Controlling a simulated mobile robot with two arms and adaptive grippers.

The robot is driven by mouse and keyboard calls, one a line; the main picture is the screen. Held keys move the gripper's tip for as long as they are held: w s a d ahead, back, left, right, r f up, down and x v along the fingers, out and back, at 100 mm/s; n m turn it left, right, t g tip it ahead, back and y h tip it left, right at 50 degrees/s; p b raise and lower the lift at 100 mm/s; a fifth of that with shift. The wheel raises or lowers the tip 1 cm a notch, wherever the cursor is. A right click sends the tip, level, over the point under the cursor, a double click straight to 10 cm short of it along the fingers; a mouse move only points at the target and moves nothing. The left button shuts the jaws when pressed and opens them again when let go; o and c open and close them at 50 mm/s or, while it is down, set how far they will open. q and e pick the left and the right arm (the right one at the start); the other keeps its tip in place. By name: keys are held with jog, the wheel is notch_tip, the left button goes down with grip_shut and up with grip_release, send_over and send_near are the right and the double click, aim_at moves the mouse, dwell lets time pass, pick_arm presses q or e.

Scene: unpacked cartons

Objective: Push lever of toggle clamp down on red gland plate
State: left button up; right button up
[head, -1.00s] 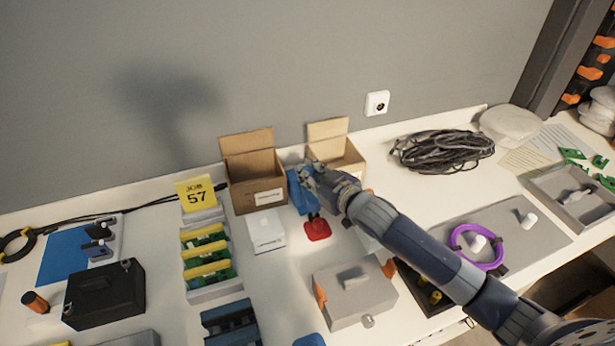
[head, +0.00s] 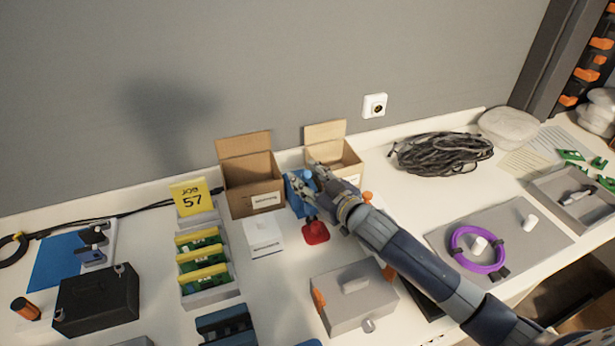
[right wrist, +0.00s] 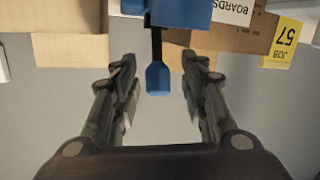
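The red gland plate (head: 315,233) lies on the white bench in front of the cardboard cartons. The blue toggle clamp (head: 297,192) stands at its back edge, partly hidden by my right gripper (head: 322,184). In the right wrist view, the clamp's lever shows as a dark bar with a blue paddle end (right wrist: 158,78). The paddle lies between the two spread fingers of my right gripper (right wrist: 157,68), with a visible gap on both sides. The right gripper is open and holds nothing. My left gripper is not in view.
Two open cartons (head: 250,187) (head: 334,157) stand close behind the clamp. A white box (head: 263,238) is left of the plate, and a grey box with orange latches (head: 355,295) is in front. A yellow job sign (head: 191,196) and a coiled black cable (head: 441,152) flank the area.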

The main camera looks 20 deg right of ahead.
jog(key=v, duration=0.7)
jog(key=shift+s, duration=0.2)
